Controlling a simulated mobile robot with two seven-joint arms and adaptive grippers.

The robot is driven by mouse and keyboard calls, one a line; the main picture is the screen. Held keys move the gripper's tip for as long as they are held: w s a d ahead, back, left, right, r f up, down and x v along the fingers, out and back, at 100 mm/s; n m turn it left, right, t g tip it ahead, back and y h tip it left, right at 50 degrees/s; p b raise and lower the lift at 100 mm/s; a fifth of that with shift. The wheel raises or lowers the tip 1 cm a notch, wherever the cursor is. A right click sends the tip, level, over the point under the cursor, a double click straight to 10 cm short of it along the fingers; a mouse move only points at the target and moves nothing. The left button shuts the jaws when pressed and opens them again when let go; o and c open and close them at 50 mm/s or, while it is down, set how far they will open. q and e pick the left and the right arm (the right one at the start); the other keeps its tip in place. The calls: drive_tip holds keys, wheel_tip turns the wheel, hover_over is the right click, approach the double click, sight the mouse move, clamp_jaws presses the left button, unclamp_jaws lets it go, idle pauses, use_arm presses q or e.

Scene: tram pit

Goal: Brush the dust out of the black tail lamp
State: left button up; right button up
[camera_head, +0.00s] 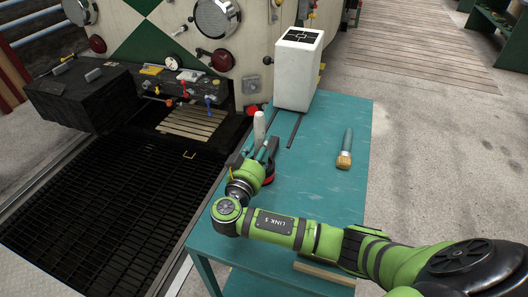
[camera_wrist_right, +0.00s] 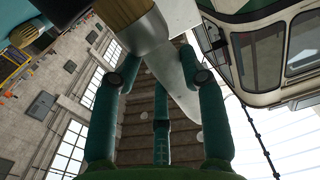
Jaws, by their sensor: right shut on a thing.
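My right gripper (camera_head: 262,148) is low over the near left part of the teal table, shut on a pale-handled brush (camera_head: 260,124). In the right wrist view the green fingers (camera_wrist_right: 160,95) close around this brush, with its tan bristles (camera_wrist_right: 124,12) at the top edge. A dark thing with a red edge (camera_head: 269,179) shows just beside the gripper, mostly hidden; I cannot tell whether it is the black tail lamp. Red lamps (camera_head: 222,60) with dark rims are on the tram front. My left gripper is not in view.
Another brush (camera_head: 344,150) with a teal handle lies on the right of the teal table (camera_head: 325,195). The grated pit (camera_head: 105,205) is left of the table.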

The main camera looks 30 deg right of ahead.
drive_tip(key=shift+w+a, duration=0.25)
drive_tip(key=shift+s+d, duration=0.1)
drive_tip(key=shift+s+d, duration=0.55)
drive_tip(key=shift+w+a+f+b, duration=0.15)
drive_tip(key=shift+w+a+b, duration=0.35)
drive_tip(key=shift+b, duration=0.1)
drive_tip(key=shift+w+a, duration=0.15)
